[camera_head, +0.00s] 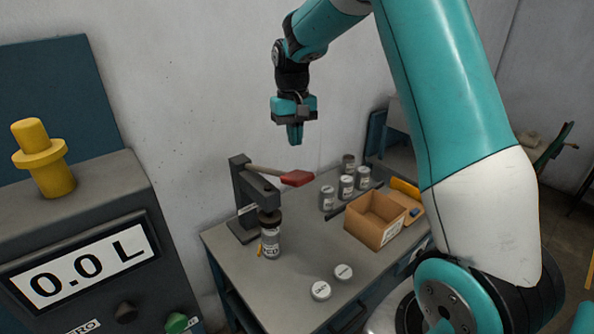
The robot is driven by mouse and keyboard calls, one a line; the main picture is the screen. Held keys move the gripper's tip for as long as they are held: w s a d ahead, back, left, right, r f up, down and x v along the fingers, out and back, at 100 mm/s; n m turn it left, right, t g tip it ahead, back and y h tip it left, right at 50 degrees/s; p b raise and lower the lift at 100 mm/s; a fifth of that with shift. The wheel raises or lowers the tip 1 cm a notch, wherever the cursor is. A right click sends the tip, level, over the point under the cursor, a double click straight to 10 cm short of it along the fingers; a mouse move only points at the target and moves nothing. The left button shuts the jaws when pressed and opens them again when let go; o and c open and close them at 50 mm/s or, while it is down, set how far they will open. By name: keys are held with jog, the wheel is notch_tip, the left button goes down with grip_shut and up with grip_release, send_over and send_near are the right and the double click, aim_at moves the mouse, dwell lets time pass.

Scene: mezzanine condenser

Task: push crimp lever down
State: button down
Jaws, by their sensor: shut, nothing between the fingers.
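The crimp lever (280,175) is a rod with a red grip. It slants slightly down to the right from the top of the dark crimper stand (240,190) on the grey workbench. A small labelled can (270,241) stands upright under the crimper's dark head (269,216). My gripper (295,137) points down above the lever's red grip, with a visible gap between them in the picture. Its fingers are together and hold nothing.
The workbench (300,262) also holds an open cardboard box (375,219), several cans (347,187) at the back, and two pale round lids (321,290) near the front. A grey machine (85,240) with a yellow knob and a display reading 0.0 L stands at left.

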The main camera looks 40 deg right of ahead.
aim_at(295, 173)
jog(key=shift+f, duration=0.1)
jog(key=f+b, duration=0.6)
jog(key=shift+s+a+f, duration=0.15)
jog(key=shift+s+f, duration=0.2)
jog(key=shift+f, duration=0.05)
jog(key=shift+f+b, duration=1.45)
jog(key=shift+f, duration=0.8)
jog(key=shift+r, duration=0.1)
